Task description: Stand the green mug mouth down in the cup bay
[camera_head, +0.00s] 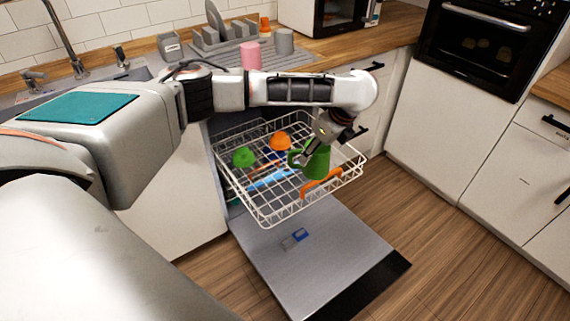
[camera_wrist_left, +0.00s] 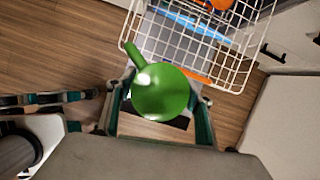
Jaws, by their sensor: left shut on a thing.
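The green mug (camera_head: 316,163) hangs from my left gripper (camera_head: 328,128) over the front right part of the white wire rack (camera_head: 268,222), near its orange handle piece. Its handle points left and its mouth appears to face down. In the left wrist view the round green base of the mug (camera_wrist_left: 160,92) faces the camera between the teal fingers. My left gripper is shut on the mug. I cannot tell whether the mug touches the rack, or which part is the cup bay. Dark, teal-tipped parts at the left of the wrist view may be my right gripper (camera_wrist_left: 50,102).
The pulled-out rack holds a green item (camera_head: 244,157), an orange item (camera_head: 281,141) and blue items. The dishwasher door (camera_head: 320,255) lies open below, with a small blue object on it. A pink cup (camera_head: 250,55) and grey cup stand on the counter.

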